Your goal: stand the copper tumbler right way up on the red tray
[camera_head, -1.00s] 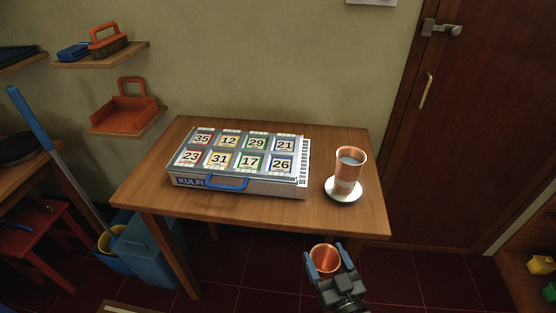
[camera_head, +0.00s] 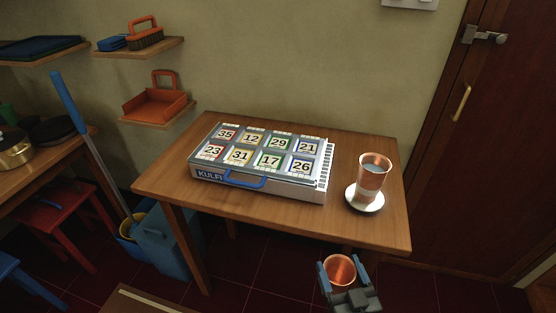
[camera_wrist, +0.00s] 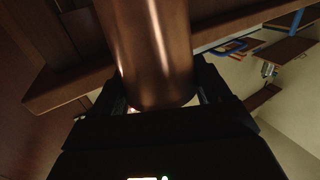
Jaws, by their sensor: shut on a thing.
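My gripper (camera_head: 343,280) is shut on the copper tumbler (camera_head: 340,267), low in front of the wooden table in the head view. The tumbler's round open mouth faces up toward the head camera. In the wrist view the tumbler (camera_wrist: 150,50) fills the upper middle between the dark fingers. I see no red tray in these frames.
A red stool (camera_head: 62,210), a blue bin (camera_head: 165,243) and a leaning blue-handled pole (camera_head: 85,140) stand at left.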

